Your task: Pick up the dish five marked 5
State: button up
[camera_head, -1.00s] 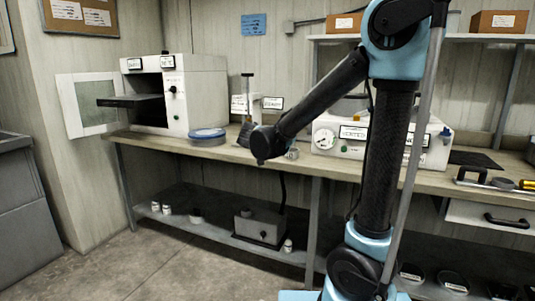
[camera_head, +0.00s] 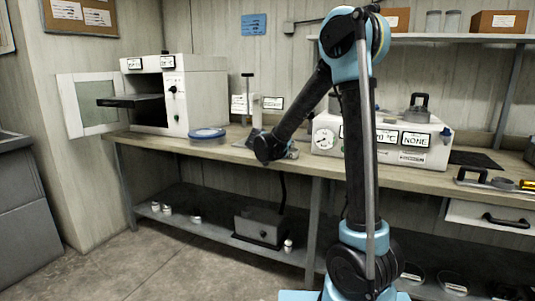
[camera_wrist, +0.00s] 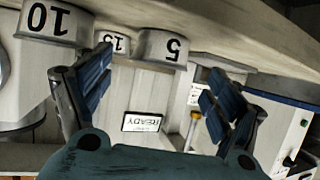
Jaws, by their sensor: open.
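In the head view my gripper (camera_head: 263,150) is over the bench at centre; I cannot make out the dish there. The dish marked 10 (camera_wrist: 52,22) is at upper left in the wrist view, and the dish marked 15 (camera_wrist: 116,42) is partly hidden between them.
The wooden bench (camera_head: 340,170) carries a white open-doored oven (camera_head: 195,95), a blue round thing (camera_head: 207,133) and a white gauge box (camera_head: 325,138). A READY sign (camera_wrist: 142,122) shows between the fingers in the wrist view. A lower shelf (camera_head: 205,215) holds small jars.

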jog(key=shift+x, duration=2.6)
jog(key=shift+s, duration=0.1)
jog(key=c, duration=1.2)
